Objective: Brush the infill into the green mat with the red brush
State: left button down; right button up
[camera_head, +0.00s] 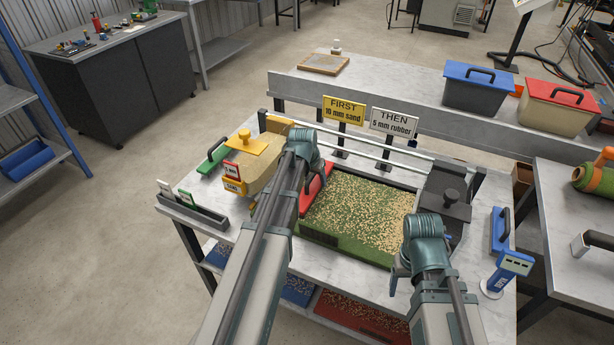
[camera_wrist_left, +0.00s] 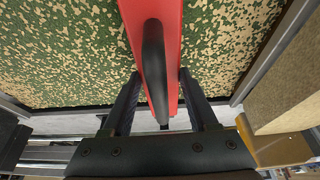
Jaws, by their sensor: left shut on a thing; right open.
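The green mat (camera_head: 345,245) lies in a framed bed on the table, with beige infill (camera_head: 372,212) scattered over it. The infill looks denser toward the right, and the front strip is nearly bare green. The red brush (camera_head: 317,190) is at the mat's left side, partly hidden by my left arm. In the left wrist view my left gripper (camera_wrist_left: 158,100) is shut on the black handle of the red brush (camera_wrist_left: 172,50), with speckled mat on both sides of it. My right gripper (camera_head: 400,266) is open and empty near the mat's front right corner.
A yellow-lidded sand container (camera_head: 252,160) stands left of the mat, and a dark lidded box (camera_head: 446,195) stands right. Two signs (camera_head: 344,110) stand behind. A blue-handled tool (camera_head: 500,230) and a blue device (camera_head: 506,272) are at the right edge.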

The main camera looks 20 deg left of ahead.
pick_arm(q)
jog(key=shift+s+d, duration=0.15)
jog(key=shift+d, duration=4.05)
jog(key=shift+s+d, duration=0.15)
jog(key=shift+d, duration=4)
jog(key=shift+s+d, duration=0.15)
jog(key=shift+d, duration=4.05)
jog(key=shift+w+a, duration=0.1)
jog(key=shift+a, duration=3.15)
jog(key=shift+d, duration=3.25)
jog(key=shift+w+a, duration=0.15)
jog(key=shift+a, duration=5.15)
jog(key=shift+w+a, duration=0.15)
jog(key=shift+a, duration=5.2)
jog(key=shift+w+a, duration=0.15)
jog(key=shift+a, duration=5.15)
